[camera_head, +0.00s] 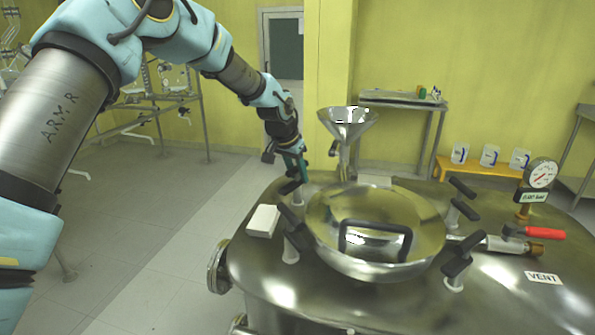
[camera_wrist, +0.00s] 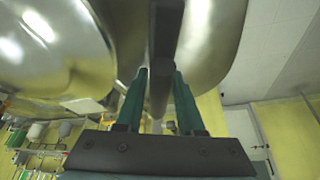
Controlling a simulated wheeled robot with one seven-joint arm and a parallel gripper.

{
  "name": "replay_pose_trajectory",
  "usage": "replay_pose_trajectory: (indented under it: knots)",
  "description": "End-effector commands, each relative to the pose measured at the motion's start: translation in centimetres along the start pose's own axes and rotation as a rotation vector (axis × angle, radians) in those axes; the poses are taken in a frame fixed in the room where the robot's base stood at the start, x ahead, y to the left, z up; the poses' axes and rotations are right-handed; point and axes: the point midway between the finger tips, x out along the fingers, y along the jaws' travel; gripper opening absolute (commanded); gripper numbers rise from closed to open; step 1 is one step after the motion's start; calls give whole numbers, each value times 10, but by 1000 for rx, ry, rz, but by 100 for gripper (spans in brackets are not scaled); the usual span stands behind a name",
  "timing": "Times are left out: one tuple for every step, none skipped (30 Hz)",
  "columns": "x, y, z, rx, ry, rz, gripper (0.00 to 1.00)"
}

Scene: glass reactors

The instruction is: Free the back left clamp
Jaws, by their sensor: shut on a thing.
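The back left clamp (camera_head: 290,187) has a black handle and stands at the back left rim of the round steel lid (camera_head: 425,215). My gripper (camera_head: 293,167) reaches down to it from behind, with its green fingers at the handle. In the wrist view the dark clamp handle (camera_wrist: 166,45) runs between the two green fingers of my gripper (camera_wrist: 158,80), which is shut on it. The clamp's lower part is mostly hidden in the head view.
Other black-handled clamps stand around the lid: front left (camera_head: 289,220), back right (camera_head: 463,207) and front right (camera_head: 456,262). A steel funnel (camera_head: 347,122) rises just right of my gripper. A white block (camera_head: 263,221), a gauge (camera_head: 541,174) and a red-handled valve (camera_head: 543,233) are on the vessel top.

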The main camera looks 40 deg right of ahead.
Motion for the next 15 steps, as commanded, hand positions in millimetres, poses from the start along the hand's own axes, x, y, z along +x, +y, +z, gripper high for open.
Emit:
replay_pose_trajectory:
  knots:
    - [0,8,1,38,-9,31,0]
    - [0,8,2,63,-9,42,0]
    - [0,8,2,94,-9,55,0]
    - [0,8,2,117,-9,65,0]
    - [0,8,2,140,-9,74,0]
    - [0,9,2,169,-9,87,0]
    - [1,8,3,190,-9,95,0]
    - [1,9,3,211,-10,104,0]
    - [1,10,3,236,-10,115,0]
    - [1,9,3,253,-10,122,0]
    - [1,9,3,270,-9,129,0]
    - [2,10,3,291,-9,138,0]
    - [2,10,3,306,-9,144,0]
    - [2,10,4,319,-10,150,0]
    - [2,10,4,336,-10,157,0]
